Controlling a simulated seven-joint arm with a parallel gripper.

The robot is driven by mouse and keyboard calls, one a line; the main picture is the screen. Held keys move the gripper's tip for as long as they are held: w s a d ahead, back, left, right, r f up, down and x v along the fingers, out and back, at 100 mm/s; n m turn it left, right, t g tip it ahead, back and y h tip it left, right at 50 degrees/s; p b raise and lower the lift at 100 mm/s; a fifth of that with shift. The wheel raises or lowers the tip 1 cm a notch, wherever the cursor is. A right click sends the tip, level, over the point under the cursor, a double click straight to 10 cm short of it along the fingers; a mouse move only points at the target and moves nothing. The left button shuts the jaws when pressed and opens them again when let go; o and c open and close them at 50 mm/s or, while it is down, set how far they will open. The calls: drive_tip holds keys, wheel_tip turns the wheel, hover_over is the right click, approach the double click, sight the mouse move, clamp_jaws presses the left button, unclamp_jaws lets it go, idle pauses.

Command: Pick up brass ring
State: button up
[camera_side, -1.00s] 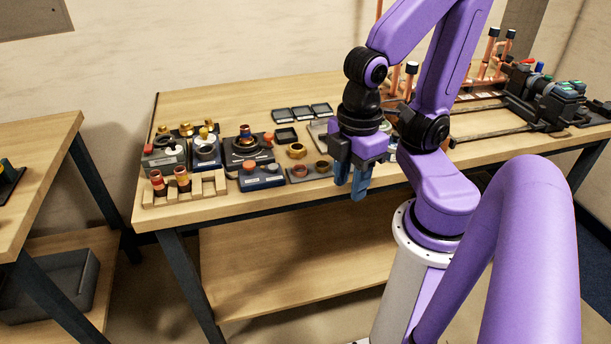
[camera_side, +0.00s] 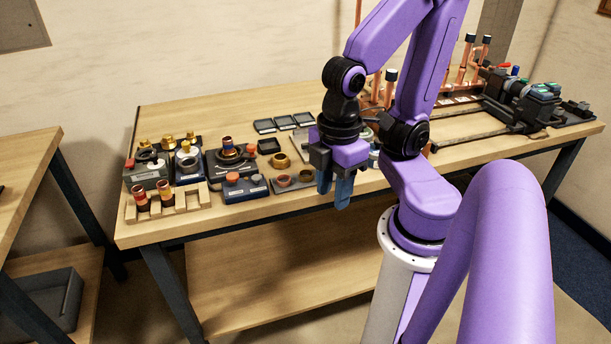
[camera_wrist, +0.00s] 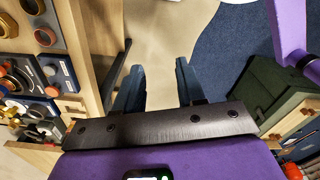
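A thick golden ring (camera_side: 280,160), which looks like the brass ring, lies on the table behind a small grey tray. Part of it also shows at the left edge of the wrist view (camera_wrist: 8,27). My gripper (camera_side: 335,188) hangs fingers down, to the right of the ring and near the table's front edge. In the wrist view my gripper's (camera_wrist: 158,88) two blue fingers are well apart with nothing between them, above the floor beyond the table edge.
The small tray (camera_side: 294,183) holds a copper-coloured ring and a darker ring. A blue-grey block (camera_side: 245,190) with red and grey caps stands to its left. Further left are a wooden rack (camera_side: 165,207) and several fixtures. Pipes and a clamp rig (camera_side: 530,100) stand at the right.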

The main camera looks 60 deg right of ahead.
drive_tip(key=o, duration=0.5)
drive_tip(key=w+d+r+m, duration=0.1)
drive_tip(key=w+m, duration=0.8)
drive_tip(key=w, duration=0.3)
drive_tip(key=w+d+r+m, duration=0.1)
drive_tip(key=w+d+m, duration=0.3)
drive_tip(key=w+m, duration=0.35)
drive_tip(key=r+m, duration=0.1)
drive_tip(key=m, duration=1.7)
hover_over(308, 177)
wheel_tip(308, 177, down, 16)
drive_tip(key=shift+f, duration=0.15)
